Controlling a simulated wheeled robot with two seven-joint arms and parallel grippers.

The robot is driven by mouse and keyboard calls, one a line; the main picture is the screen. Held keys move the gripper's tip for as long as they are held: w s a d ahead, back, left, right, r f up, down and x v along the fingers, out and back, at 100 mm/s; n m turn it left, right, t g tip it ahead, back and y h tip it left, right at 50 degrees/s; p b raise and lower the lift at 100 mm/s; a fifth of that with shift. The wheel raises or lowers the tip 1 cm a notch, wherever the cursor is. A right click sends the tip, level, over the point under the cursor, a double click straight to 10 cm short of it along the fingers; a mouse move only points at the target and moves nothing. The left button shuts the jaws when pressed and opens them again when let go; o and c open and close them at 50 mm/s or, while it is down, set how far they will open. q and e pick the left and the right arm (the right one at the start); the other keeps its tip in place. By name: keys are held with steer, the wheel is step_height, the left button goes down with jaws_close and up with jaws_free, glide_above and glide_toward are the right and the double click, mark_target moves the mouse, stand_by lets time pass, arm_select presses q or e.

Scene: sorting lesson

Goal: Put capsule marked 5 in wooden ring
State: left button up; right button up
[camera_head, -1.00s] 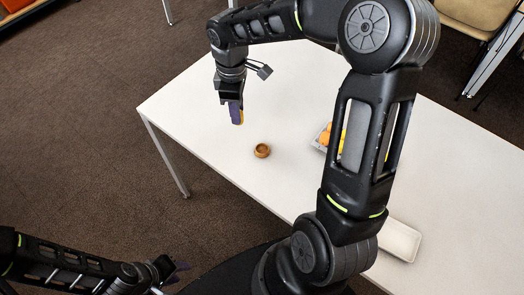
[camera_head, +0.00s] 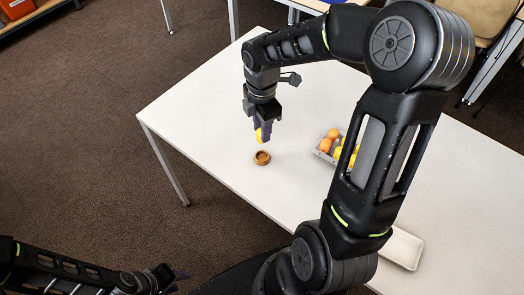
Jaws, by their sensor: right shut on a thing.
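The wooden ring (camera_head: 262,158) is a small brown ring on the white table. My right gripper (camera_head: 263,132) points down just above and behind it in the picture. No mark on the capsule can be read. My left gripper (camera_head: 176,279) is low at the bottom left, off the table; whether its jaws are open cannot be made out.
A grey tray (camera_head: 318,150) with several orange and yellow pieces stands right of the ring, partly behind my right arm. An empty white tray (camera_head: 402,249) lies at the table's front right. The table's left part (camera_head: 195,115) is clear.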

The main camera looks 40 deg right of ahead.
steer(key=shift+f, duration=2.35)
steer(key=shift+f, duration=1.85)
steer(key=shift+f, duration=0.15)
steer(key=o, duration=0.7)
steer(key=shift+c, duration=0.2)
step_height(320, 180, up, 12)
steer(key=shift+r, duration=0.15)
